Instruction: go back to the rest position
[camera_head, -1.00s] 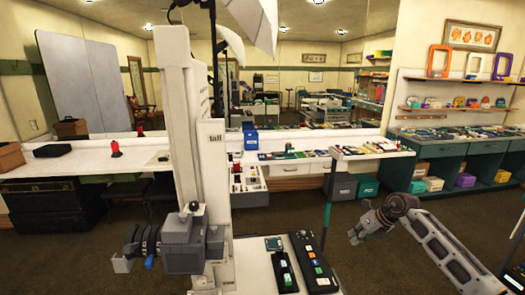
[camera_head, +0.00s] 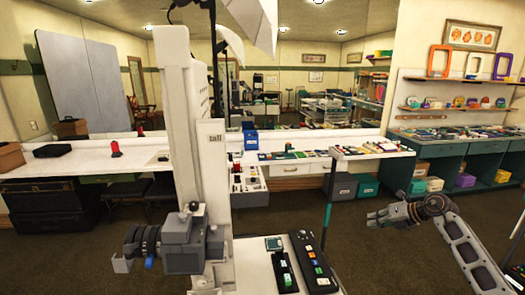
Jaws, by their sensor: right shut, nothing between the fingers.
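My right gripper (camera_head: 372,220) is at the lower right, at the end of my right arm, which comes in from the right edge. It points left and its fingers are shut with nothing held. It hangs in open air over the brown floor, to the right of the white stand base and apart from it. My left gripper and left arm are not in view.
A tall white column labelled "tall" (camera_head: 216,138) stands close in front, with a grey head (camera_head: 185,245) sticking out left. Its white base (camera_head: 255,258) holds a black control panel (camera_head: 312,262). A thin dark green post (camera_head: 328,200) stands left of my gripper. Green cabinets (camera_head: 470,155) line the right.

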